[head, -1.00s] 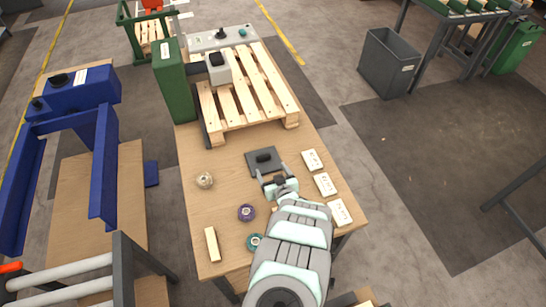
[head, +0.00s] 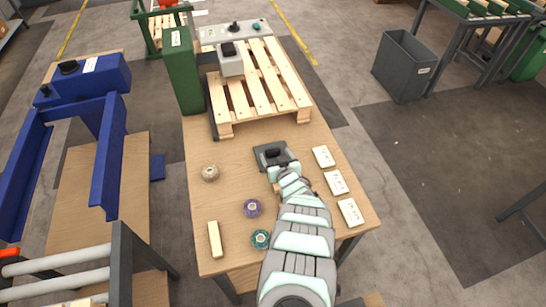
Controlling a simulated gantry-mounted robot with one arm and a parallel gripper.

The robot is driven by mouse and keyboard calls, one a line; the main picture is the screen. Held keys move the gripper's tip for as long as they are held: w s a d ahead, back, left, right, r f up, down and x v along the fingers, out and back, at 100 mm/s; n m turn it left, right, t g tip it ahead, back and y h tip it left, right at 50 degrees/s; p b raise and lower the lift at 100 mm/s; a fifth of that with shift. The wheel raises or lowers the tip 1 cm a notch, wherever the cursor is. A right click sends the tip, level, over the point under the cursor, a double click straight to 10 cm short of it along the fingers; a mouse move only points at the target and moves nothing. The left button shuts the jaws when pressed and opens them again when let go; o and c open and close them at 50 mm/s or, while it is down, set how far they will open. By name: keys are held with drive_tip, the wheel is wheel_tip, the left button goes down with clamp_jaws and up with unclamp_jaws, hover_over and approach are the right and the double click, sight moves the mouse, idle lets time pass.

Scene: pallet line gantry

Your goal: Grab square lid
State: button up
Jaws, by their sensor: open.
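The square lid (head: 262,152) is a flat dark grey plate lying on the wooden table (head: 230,185), just in front of the pallet. Its raised dark knob is largely hidden by my gripper. My gripper (head: 277,162) reaches in from the front and is over the near right part of the lid, with its jaws open. Whether the fingers touch the knob cannot be told.
A wooden pallet (head: 258,95) stands behind the lid beside a green post (head: 183,75). Three white cards (head: 336,182) lie to the right. A beige roll (head: 210,172), purple roll (head: 252,208), teal roll (head: 260,239) and pale block (head: 214,239) lie on the left.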

sight(274, 152)
drive_tip(key=shift+b+x, duration=0.8)
drive_tip(key=shift+x, duration=0.2)
drive_tip(key=shift+w+f+b, duration=0.3)
drive_tip(key=shift+w+b, duration=0.1)
drive_tip(key=shift+w+r, duration=0.15)
drive_tip(key=shift+c, duration=0.2)
drive_tip(key=c, duration=1.6)
